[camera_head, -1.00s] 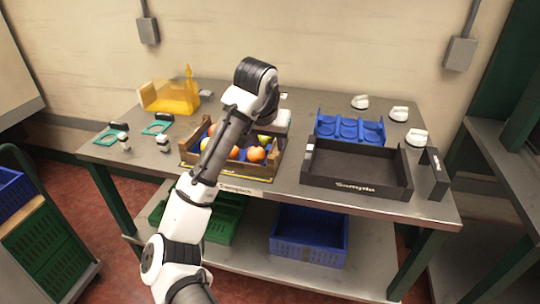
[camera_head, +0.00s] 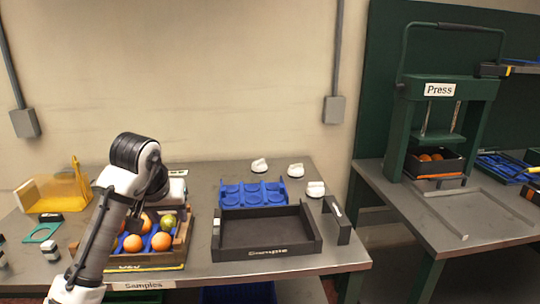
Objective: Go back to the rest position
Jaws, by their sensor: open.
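My arm reaches up from the lower left over the wooden crate of fruit (camera_head: 182,252). The crate holds several oranges (camera_head: 161,241) and a greenish fruit (camera_head: 168,222) on a blue insert. The black Sample tray (camera_head: 268,252) stands empty to the right of the crate.
A blue holder with round hollows (camera_head: 254,194) lies behind the tray, near several white pieces (camera_head: 296,170). A black block (camera_head: 336,220) stands right of the tray. A yellow bin (camera_head: 62,190) is at the left. A green press (camera_head: 440,100) stands on the right table.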

